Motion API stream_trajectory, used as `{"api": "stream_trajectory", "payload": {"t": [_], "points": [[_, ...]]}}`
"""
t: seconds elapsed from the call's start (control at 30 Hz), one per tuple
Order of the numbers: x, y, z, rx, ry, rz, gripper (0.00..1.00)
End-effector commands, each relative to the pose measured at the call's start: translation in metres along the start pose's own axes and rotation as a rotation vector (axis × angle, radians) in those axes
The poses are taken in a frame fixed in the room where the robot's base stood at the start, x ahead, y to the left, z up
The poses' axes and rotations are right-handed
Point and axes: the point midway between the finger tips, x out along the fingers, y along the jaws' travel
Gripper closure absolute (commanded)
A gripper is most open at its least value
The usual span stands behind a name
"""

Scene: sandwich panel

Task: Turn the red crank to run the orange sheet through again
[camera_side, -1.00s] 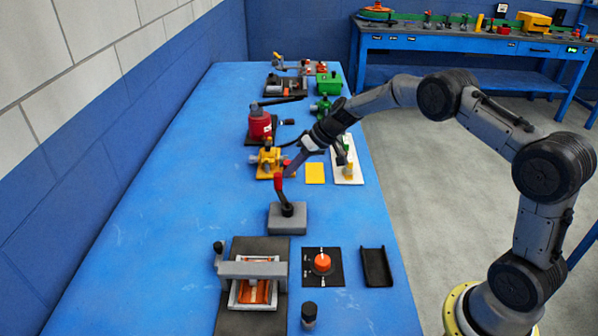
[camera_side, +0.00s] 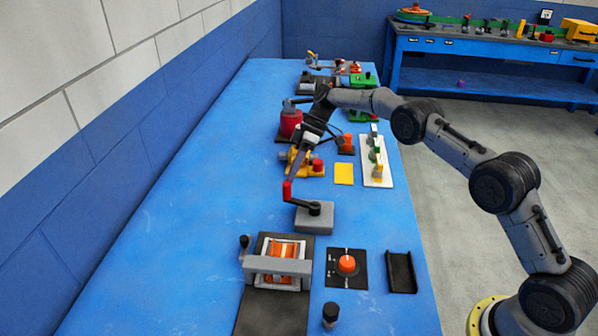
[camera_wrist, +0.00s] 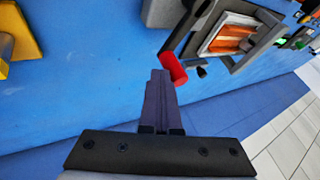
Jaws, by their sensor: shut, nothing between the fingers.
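The red crank handle (camera_side: 287,191) stands up at the end of a black arm, which points left from its grey base block (camera_side: 314,217). My gripper (camera_side: 292,176) is shut and empty, its fingertips right at the handle. In the wrist view, the closed fingertips (camera_wrist: 160,74) are beside the red handle (camera_wrist: 173,68), seemingly touching it. The orange sheet (camera_side: 285,248) lies in a pale frame, under the grey bar (camera_side: 277,265) of the roller unit. Most of the sheet shows behind the bar, a little in front. It also shows in the wrist view (camera_wrist: 228,40).
An orange knob on a black plate (camera_side: 347,264), a black tray (camera_side: 401,271) and a black-topped peg (camera_side: 330,313) stand on the blue table's front right. A yellow square (camera_side: 344,174) and yellow fixture (camera_side: 304,163) lie beyond the crank. The table's left side is clear.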

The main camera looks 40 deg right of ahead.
Motion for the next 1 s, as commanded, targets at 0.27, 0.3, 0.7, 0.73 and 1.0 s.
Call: {"api": "stream_trajectory", "payload": {"t": [0.27, 0.3, 0.7, 0.73, 1.0], "points": [[0.010, -0.010, -0.009, -0.122, -0.065, -0.066, 1.00], [0.011, -0.011, -0.009, -0.120, -0.065, -0.066, 1.00], [0.015, -0.016, -0.012, -0.117, -0.062, -0.063, 1.00], [0.015, -0.016, -0.012, -0.117, -0.062, -0.063, 1.00], [0.015, -0.016, -0.012, -0.117, -0.062, -0.063, 1.00]]}}
